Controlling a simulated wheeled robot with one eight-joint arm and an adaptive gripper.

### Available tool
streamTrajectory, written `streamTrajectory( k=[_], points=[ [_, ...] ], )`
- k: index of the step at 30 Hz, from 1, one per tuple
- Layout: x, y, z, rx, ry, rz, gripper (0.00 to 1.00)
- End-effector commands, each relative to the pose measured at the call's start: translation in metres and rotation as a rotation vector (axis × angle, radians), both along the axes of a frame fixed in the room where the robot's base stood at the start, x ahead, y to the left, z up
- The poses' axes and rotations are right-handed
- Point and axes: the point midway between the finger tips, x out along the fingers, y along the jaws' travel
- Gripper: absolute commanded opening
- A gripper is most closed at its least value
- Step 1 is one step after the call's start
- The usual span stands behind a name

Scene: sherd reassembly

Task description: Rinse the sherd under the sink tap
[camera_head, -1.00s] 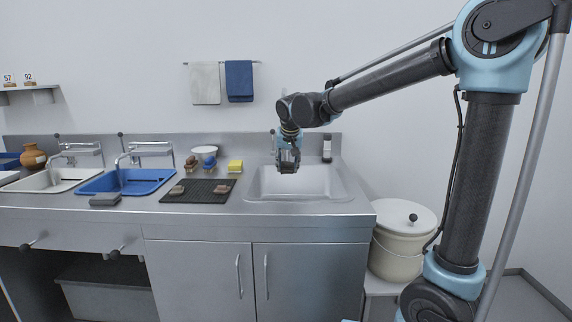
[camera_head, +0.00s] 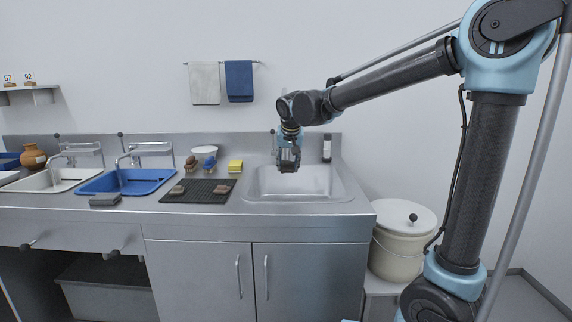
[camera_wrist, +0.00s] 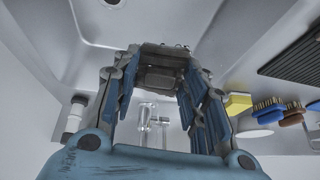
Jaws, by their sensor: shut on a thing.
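My gripper (camera_head: 288,166) hangs fingers-down over the steel sink basin (camera_head: 325,190), above the basin floor. It also shows in the wrist view (camera_wrist: 165,62), its blue-sided fingers closed in around a small dark grey-brown piece, the sherd (camera_wrist: 165,50). The sherd is mostly hidden by the fingers, and I cannot make out its outline. The tap (camera_wrist: 147,118) shows as a chrome fitting beyond the fingers in the wrist view. In the head view the tap is largely behind my gripper. I cannot make out any running water.
Left of the sink, a black ribbed mat (camera_head: 199,197) holds two small brown pieces. Brushes (camera_head: 209,163), a yellow sponge (camera_head: 235,166) and a white bowl (camera_head: 204,151) stand behind it. A blue basin (camera_head: 127,180) lies further left. A dark bottle (camera_head: 326,147) stands behind the sink.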

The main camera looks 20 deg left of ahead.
Motion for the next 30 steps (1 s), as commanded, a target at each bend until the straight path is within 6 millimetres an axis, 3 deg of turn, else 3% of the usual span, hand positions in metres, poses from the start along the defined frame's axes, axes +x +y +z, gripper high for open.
streamTrajectory(
  k=[18,30],
  points=[
    [-0.036,-0.014,0.031,0.000,0.000,0.001,0.15],
    [-0.039,-0.016,0.034,0.000,0.000,0.000,0.15]
  ],
)
